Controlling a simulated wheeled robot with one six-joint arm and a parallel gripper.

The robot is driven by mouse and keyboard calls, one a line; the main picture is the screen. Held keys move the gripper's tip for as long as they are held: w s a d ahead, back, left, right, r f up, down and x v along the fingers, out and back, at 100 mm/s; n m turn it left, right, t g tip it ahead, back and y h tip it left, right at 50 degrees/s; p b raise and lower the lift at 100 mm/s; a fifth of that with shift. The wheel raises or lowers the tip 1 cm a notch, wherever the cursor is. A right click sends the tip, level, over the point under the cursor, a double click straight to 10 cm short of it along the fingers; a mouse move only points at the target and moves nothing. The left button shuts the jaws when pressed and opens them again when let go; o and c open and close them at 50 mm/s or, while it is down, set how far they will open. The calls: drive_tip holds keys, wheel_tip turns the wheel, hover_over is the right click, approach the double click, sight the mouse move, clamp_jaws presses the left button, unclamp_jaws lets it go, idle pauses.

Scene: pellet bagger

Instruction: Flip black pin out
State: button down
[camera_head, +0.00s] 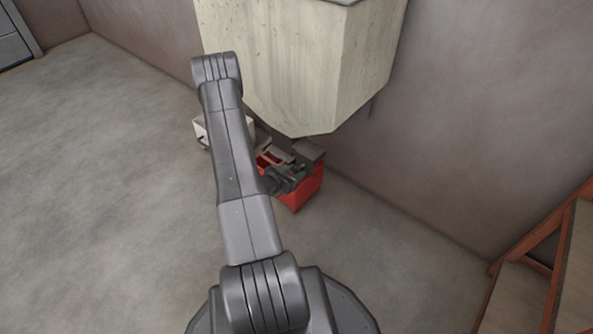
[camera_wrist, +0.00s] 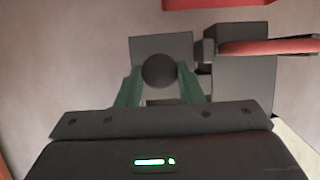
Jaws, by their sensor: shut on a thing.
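The black pin (camera_wrist: 159,71) shows in the wrist view as a dark round end in front of a grey plate (camera_wrist: 143,46). My gripper (camera_wrist: 158,78) has its two green fingers on either side of the pin, shut on it. The rest of the pin is hidden behind its round end. In the head view my gripper (camera_head: 297,171) is low at the red machine body (camera_head: 305,191), under the hopper. The pin cannot be made out there.
A large cream hopper (camera_head: 320,75) hangs above the machine by the wall. A red bar (camera_wrist: 268,46) and a grey block (camera_wrist: 240,85) are right of the pin. A pale box (camera_head: 200,131) is at left. Orange-framed shelving (camera_head: 548,265) stands at right. Floor at left is clear.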

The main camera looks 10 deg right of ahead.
drive_tip(key=shift+s+a, duration=0.6)
drive_tip(key=shift+a, duration=0.2)
drive_tip(key=c, duration=1)
unclamp_jaws()
drive_tip(key=shift+a, duration=0.1)
drive_tip(key=shift+s, duration=0.1)
drive_tip(key=p+v, duration=0.3)
drive_tip(key=v, duration=1)
drive_tip(key=shift+s+a+r+p, duration=0.2)
drive_tip(key=shift+a+p, duration=0.05)
drive_tip(key=shift+p, duration=0.15)
drive_tip(key=b+x, duration=0.3)
drive_tip(key=x, duration=1.1)
drive_tip(key=shift+w+d+b, duration=0.25)
drive_tip(key=shift+d+b, duration=0.1)
drive_tip(key=shift+b, duration=0.05)
drive_tip(key=shift+w+d, duration=0.4)
drive_tip(key=shift+d, duration=0.05)
